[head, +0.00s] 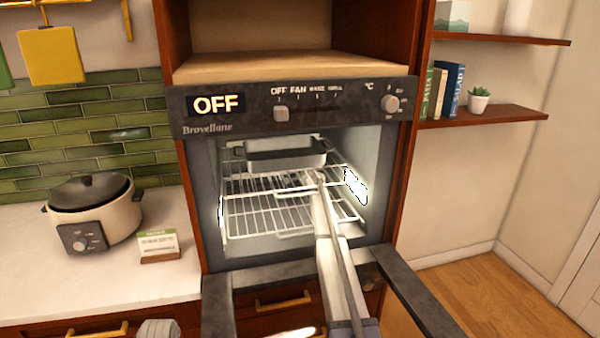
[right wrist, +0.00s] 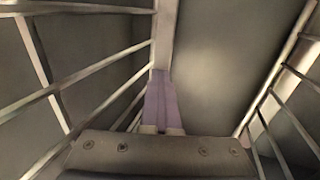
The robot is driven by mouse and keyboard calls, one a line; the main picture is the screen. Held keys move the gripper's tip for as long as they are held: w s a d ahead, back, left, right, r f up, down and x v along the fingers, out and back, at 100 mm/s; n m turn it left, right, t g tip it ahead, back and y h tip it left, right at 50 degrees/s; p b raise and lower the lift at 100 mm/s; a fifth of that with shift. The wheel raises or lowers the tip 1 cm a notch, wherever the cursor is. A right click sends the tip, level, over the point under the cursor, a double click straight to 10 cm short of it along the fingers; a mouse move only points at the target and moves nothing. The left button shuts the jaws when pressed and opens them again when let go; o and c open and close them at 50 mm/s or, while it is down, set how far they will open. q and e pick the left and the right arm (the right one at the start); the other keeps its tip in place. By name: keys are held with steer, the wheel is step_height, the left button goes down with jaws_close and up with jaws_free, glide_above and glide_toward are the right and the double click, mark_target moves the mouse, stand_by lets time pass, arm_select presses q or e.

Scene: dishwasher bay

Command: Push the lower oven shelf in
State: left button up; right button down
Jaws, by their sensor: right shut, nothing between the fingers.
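The open oven (head: 210,190) shows wire shelves inside. The lower oven shelf (head: 262,222) lies inside the cavity, below an upper shelf (head: 250,184). My right arm reaches over the lowered door into the oven. Its gripper (head: 317,178) is at the shelves' right half; the arm hides part of the wires. In the right wrist view the gripper (right wrist: 161,100) is shut and empty, its tips by a pale bar (right wrist: 164,35), with wire rods on both sides. I cannot tell whether the tips touch the bar. My left gripper is not in view.
A dark baking tray (head: 285,158) sits high in the oven. The lowered oven door (head: 415,295) is in front. A cream slow cooker (head: 95,215) and a small sign (head: 158,246) stand on the left counter. Wall shelves (head: 490,115) hang at right.

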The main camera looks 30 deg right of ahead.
steer(key=shift+w+d+r, duration=0.15)
steer(key=shift+w+r, duration=0.05)
steer(key=shift+w, duration=0.1)
steer(key=shift+s+a+r+p, duration=0.1)
steer(key=shift+s+a+p, duration=0.15)
steer(key=shift+s, duration=0.25)
steer(key=s+a, duration=0.1)
steer(key=s, duration=0.3)
steer(key=s+a, duration=0.1)
steer(key=s, duration=0.4)
steer(key=s+a, duration=0.1)
steer(key=s, duration=0.4)
steer(key=shift+a+r, duration=0.1)
steer(key=shift+r, duration=0.05)
